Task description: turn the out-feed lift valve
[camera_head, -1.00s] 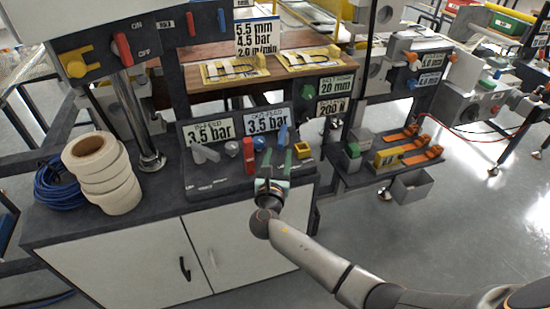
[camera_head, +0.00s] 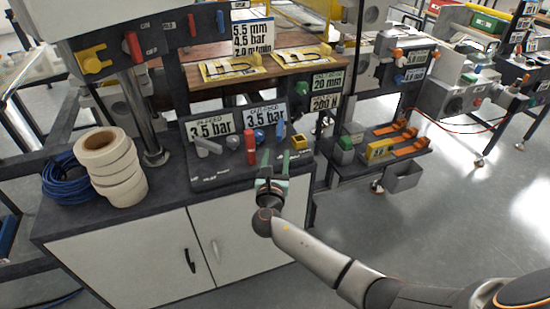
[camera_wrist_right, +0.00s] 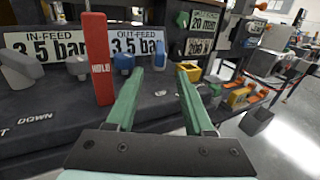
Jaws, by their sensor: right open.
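The control panel (camera_head: 225,178) carries 3.5 bar displays for in-feed and out-feed. The blue out-feed lever (camera_head: 280,129) stands about upright at the right of the out-feed display; it also shows in the right wrist view (camera_wrist_right: 160,56). A round blue knob (camera_wrist_right: 124,62) sits to its left. My right gripper (camera_head: 275,162) is open and empty in front of the panel. In the right wrist view its green fingers (camera_wrist_right: 159,84) point at the panel, with the blue lever beyond and between the tips, apart from them. My left gripper is not in view.
A red HOLD lever (camera_wrist_right: 98,60) stands close to the left finger. A grey in-feed lever (camera_head: 207,146) is further left, a yellow block (camera_head: 299,142) to the right. Tape rolls (camera_head: 112,165) and blue cable (camera_head: 62,178) lie on the cabinet's left. Open floor lies to the right.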

